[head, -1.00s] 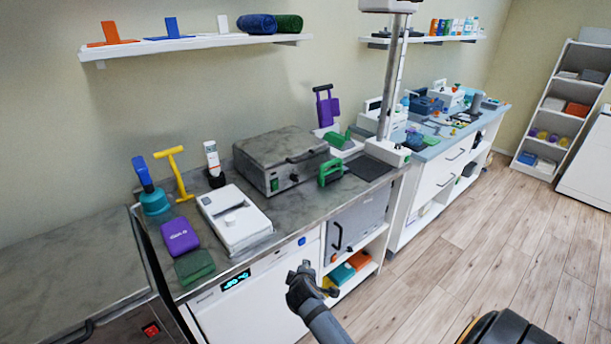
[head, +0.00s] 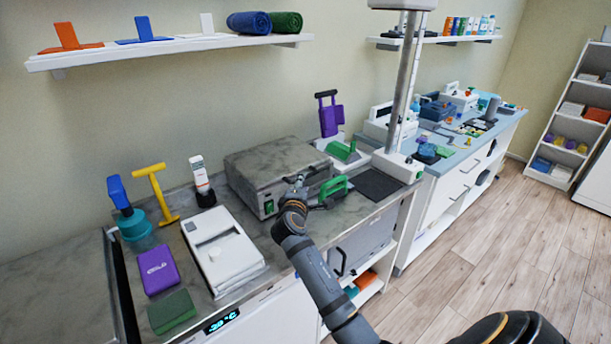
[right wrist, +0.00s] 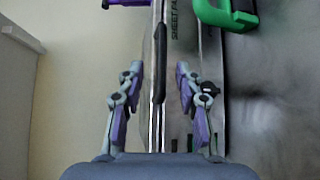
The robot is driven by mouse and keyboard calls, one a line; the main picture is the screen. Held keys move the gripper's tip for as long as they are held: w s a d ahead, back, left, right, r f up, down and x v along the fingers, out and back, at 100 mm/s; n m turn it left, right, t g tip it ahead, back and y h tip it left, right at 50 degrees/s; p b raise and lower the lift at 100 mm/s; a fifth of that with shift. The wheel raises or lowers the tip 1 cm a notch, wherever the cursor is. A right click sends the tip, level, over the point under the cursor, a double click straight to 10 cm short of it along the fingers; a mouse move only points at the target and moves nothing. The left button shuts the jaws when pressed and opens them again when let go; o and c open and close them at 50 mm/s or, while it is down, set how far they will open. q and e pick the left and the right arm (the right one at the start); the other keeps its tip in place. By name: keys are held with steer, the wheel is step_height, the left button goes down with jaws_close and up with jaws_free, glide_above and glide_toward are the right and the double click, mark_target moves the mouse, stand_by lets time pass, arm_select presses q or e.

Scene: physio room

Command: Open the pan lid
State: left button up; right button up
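The pan is a grey box with a flat metal lid (head: 268,160) and a green switch on its front, standing on the counter. Its lid shows closed in the head view. My right gripper (head: 297,184) is in front of the pan and hides part of its front and lid handle. In the right wrist view my right gripper (right wrist: 158,100) is open, with its fingers apart. A dark handle bar (right wrist: 160,62) lies ahead between the fingers, and no grip on it shows. My left gripper is not in view.
A green-handled tool (head: 334,188) stands close to the right of my right gripper. A white device (head: 222,255), a purple pack (head: 158,270) and a green pad (head: 172,312) lie to the left. A metal post (head: 403,85) rises on the right.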

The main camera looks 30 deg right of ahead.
steer(key=x, duration=0.6)
steer(key=shift+w+d+f, duration=0.1)
steer(key=shift+d, duration=0.1)
steer(key=shift+f, duration=0.1)
steer(key=c, duration=0.5)
jaws_close()
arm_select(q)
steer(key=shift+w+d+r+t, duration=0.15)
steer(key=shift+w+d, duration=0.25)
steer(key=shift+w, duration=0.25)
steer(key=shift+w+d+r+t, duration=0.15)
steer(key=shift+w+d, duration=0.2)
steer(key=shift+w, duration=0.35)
